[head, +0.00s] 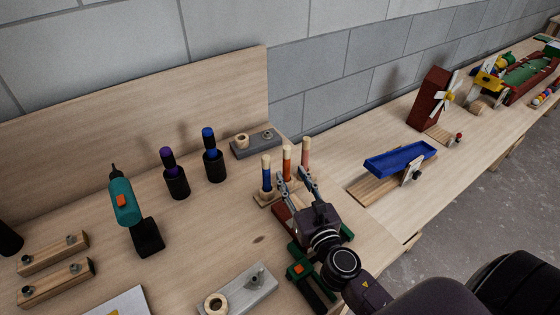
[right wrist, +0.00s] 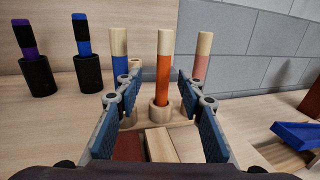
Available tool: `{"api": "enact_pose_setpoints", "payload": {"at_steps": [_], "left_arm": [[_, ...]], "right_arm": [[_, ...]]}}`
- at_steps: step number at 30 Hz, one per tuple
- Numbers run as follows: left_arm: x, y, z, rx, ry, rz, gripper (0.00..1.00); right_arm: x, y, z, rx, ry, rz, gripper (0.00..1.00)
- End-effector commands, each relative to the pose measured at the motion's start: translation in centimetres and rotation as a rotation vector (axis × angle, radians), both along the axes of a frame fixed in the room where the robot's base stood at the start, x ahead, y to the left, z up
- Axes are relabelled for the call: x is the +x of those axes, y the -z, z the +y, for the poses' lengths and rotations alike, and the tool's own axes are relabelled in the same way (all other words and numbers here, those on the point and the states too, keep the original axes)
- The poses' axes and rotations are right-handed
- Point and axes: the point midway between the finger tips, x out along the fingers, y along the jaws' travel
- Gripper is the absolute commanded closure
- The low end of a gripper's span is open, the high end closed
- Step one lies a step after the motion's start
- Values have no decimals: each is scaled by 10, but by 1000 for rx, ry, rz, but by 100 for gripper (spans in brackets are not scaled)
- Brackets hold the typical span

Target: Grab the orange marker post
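The orange marker post (head: 287,158) stands upright with a pale wooden top, between a blue post (head: 267,178) and a pink post (head: 305,153). In the right wrist view the orange post (right wrist: 163,75) rises from a round wooden socket (right wrist: 159,114). My right gripper (head: 294,176) is open, its fingers on either side of the orange post in the picture. In the right wrist view gaps show between the post and both fingers. I cannot tell whether the fingertips are level with the post in depth. My left gripper is not in view.
A grey block (head: 255,142) lies behind. A blue tray (head: 399,159) stands on the right bench. The wooden backboard (head: 130,100) bounds the back.

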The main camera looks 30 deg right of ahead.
Motion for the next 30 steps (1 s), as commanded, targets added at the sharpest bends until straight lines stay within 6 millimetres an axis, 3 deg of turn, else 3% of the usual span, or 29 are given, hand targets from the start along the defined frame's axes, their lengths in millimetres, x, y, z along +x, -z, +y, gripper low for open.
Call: {"api": "enact_pose_setpoints", "payload": {"at_steps": [11, 16, 24, 30], "left_arm": [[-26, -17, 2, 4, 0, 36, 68], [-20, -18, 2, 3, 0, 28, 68], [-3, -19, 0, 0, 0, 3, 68], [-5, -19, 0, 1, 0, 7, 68]], "right_arm": [[47, -6, -9, 1, 1, -1, 64], [64, -3, -11, 1, 0, 1, 64], [67, -2, -11, 1, 0, 0, 64], [67, -2, -11, 1, 0, 1, 85]]}}
